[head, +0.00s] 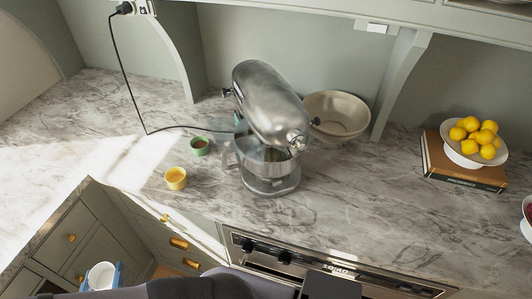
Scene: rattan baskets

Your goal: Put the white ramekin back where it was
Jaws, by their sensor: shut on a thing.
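The white ramekin (102,278) is at the bottom left of the head view, in front of the drawers and away from the counter top. My gripper (101,283) is shut on it, with blue fingers showing on both sides of the ramekin. The ramekin's opening faces roughly up toward the camera, and its lower part is cut off or hidden. A yellow ramekin (175,180) and a green ramekin (200,147) stand on the marble counter, left of the mixer. Both have something in them. No mark shows where the white ramekin stood before.
A stand mixer (270,105) with a metal bowl stands mid-counter, its black cord running left. A beige bowl (338,115) is behind it. Books (463,172) carry a white bowl of lemons (474,142). The counter (385,205) is clear between mixer and books. Drawers with brass handles are below.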

